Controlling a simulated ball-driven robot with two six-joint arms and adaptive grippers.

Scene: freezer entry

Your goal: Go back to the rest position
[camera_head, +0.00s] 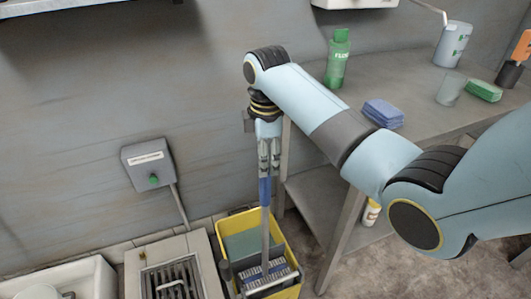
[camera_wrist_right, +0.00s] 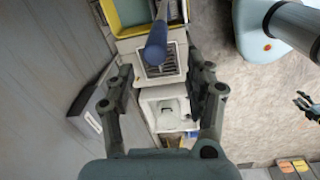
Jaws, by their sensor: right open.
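A mop with a blue-gripped handle (camera_head: 265,191) stands upright below the fingertips in a yellow bucket (camera_head: 292,258). The top of the blue handle (camera_wrist_right: 155,48) shows ahead of the fingers in the wrist view. A small dark gripper, seemingly my left one (camera_wrist_right: 307,104), shows at the right edge of the wrist view, too small to judge. The head view does not show it.
The grey table (camera_head: 405,75) carries a green bottle (camera_head: 338,60), blue cloths (camera_head: 383,113) and a green sponge (camera_head: 484,91). A grey wall box (camera_head: 149,165) with a green button, a floor drain (camera_head: 174,281) and a white basin (camera_head: 88,277) are at left.

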